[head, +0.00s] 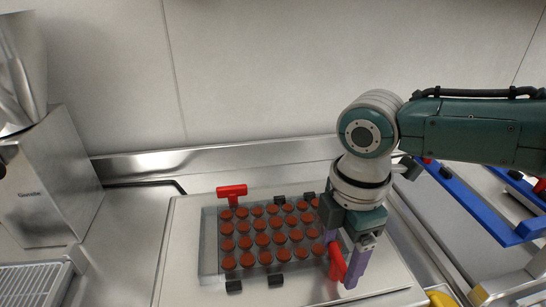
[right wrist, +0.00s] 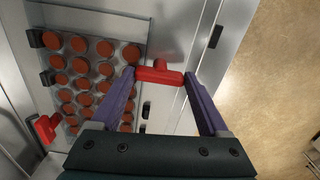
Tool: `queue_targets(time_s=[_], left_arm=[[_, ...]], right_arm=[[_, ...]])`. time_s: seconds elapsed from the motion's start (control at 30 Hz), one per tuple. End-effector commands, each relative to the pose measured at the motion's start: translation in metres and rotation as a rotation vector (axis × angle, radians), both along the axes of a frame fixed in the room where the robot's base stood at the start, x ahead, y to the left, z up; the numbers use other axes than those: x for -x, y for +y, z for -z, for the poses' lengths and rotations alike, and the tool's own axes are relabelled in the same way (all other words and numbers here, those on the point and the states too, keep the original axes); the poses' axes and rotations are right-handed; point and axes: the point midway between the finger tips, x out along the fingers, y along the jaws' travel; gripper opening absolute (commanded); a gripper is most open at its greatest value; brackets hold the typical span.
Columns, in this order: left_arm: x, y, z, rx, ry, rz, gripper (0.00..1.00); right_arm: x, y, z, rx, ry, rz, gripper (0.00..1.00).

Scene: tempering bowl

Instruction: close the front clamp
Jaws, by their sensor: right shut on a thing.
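A mould (head: 208,250) with clear walls holds rows of round red-brown pieces and lies on a pale plate. The front clamp has a red T-shaped handle (head: 337,262) at the mould's right side; it also shows in the right wrist view (right wrist: 158,74). My right gripper (head: 345,260) has its purple fingers on either side of this handle, shut on it. The fingers and wrist hide part of the clamp's base in the head view. Another red clamp handle (head: 231,191) stands at the mould's back left and shows at the left of the right wrist view (right wrist: 45,128). My left gripper is not in view.
Small black blocks (head: 234,286) sit along the mould's edges. A steel machine (head: 45,185) stands at the left, with a grey grate (head: 35,284) before it. Blue rails (head: 480,205) lie at the right. The pale plate (head: 180,240) is bare left of the mould.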

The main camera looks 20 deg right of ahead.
Motion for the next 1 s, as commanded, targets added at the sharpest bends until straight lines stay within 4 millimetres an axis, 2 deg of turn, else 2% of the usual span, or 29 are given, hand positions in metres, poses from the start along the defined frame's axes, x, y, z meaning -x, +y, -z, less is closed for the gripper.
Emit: queue_targets(time_s=[0.4, 0.43, 0.6, 0.87, 1.0], left_arm=[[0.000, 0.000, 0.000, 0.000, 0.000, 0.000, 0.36], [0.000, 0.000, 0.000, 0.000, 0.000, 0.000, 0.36], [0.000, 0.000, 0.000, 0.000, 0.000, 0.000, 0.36], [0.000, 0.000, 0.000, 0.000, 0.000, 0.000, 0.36], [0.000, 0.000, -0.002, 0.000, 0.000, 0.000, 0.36]], right_arm=[[0.000, 0.000, 0.000, 0.000, -0.001, -0.010, 0.23], [0.000, 0.000, 0.000, 0.000, -0.001, -0.010, 0.81], [0.000, 0.000, 0.000, 0.000, -0.001, -0.008, 1.00], [0.000, 0.000, -0.001, 0.000, -0.001, -0.006, 1.00], [-0.001, 0.000, -0.016, -0.001, -0.003, -0.007, 1.00]])
